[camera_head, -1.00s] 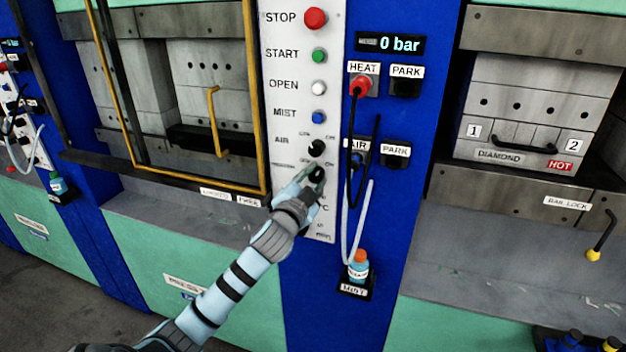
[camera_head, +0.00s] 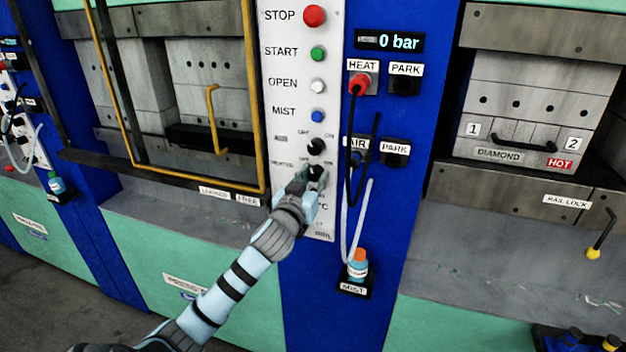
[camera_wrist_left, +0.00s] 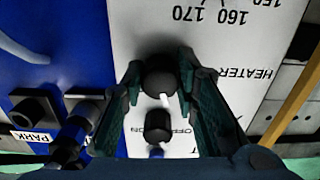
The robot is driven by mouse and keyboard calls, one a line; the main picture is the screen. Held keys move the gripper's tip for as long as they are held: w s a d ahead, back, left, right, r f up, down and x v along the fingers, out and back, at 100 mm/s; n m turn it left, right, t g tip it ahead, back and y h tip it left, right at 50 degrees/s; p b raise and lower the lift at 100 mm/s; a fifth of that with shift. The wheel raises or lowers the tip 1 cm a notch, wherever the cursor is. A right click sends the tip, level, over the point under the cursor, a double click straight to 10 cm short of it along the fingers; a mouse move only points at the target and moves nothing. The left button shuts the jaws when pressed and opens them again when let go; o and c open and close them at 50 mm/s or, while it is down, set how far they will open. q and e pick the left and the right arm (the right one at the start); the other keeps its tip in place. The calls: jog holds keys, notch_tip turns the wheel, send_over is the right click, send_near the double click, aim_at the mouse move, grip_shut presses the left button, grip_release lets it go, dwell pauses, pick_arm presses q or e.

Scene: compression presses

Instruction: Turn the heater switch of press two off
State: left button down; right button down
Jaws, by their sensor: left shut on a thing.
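The heater switch (camera_head: 315,172) is a black round knob low on press two's white control panel (camera_head: 286,118). In the left wrist view the knob (camera_wrist_left: 158,79) has a white pointer mark and sits between my fingers, beside the upside-down HEATER label (camera_wrist_left: 248,76). My left gripper (camera_head: 313,178) is shut on this knob, with a finger on each side (camera_wrist_left: 160,72). The fingers partly hide the knob and its OFF/ON marks in the head view, so I cannot read its setting. My right gripper is not in view.
A yellow guard frame (camera_head: 262,100) stands left.

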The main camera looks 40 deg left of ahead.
pick_arm(q)
jog(key=shift+f+n, duration=0.1)
jog(key=shift+n, duration=1.1)
jog(key=c, duration=1.3)
grip_release()
jog(key=v, duration=1.2)
jog(key=shift+d, duration=0.1)
